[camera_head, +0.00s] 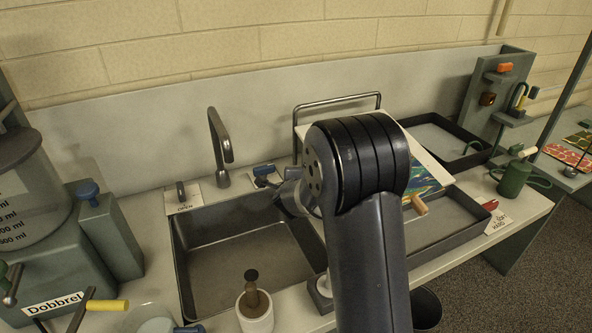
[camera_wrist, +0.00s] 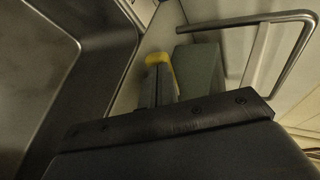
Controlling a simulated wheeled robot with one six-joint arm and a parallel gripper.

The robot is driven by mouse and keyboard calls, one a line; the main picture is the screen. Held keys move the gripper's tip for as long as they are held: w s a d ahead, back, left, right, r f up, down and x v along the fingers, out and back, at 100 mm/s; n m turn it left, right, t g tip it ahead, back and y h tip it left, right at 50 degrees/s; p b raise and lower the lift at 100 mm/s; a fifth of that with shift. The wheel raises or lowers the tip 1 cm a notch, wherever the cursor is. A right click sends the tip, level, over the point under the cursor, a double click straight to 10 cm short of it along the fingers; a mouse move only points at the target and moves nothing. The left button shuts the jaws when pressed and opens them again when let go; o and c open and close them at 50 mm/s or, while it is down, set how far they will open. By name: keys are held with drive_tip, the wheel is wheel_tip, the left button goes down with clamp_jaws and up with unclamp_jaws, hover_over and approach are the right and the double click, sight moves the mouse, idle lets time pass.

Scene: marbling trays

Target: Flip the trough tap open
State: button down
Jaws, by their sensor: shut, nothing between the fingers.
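The trough (camera_head: 245,250) is a dark rectangular basin set into the counter. A grey curved spout (camera_head: 221,145) stands behind it. In the wrist view my gripper (camera_wrist: 158,62) is shut and empty, with what looks like a yellow tip. The trough (camera_wrist: 40,70) fills the left there; the lever cannot be made out.
A metal rail (camera_wrist: 270,28) is close on the right in the wrist view. A grey-green block (camera_wrist: 198,72) lies beyond my fingers. A white mortar (camera_head: 255,312) with a pestle stands at the trough's front edge. A tank unit (camera_head: 90,235) stands left.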

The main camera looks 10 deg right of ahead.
drive_tip(key=shift+w+a+f+m+g+h+p, duration=0.1)
drive_tip(key=shift+w+a+m+g+h+p, duration=0.25)
drive_tip(key=shift+w+m+h+p, duration=0.75)
drive_tip(key=shift+w+a+r+m+g+h+p, duration=0.1)
drive_tip(key=shift+w+m+g+h+p, duration=0.6)
drive_tip(key=shift+p, duration=0.85)
drive_tip(key=shift+w+a+f+m+g+h+p, duration=0.1)
drive_tip(key=shift+w+a+m+g+h+p, duration=0.3)
drive_tip(key=shift+m+h+p, duration=0.8)
drive_tip(key=shift+w+d, duration=0.15)
drive_tip(key=shift+w, duration=0.1)
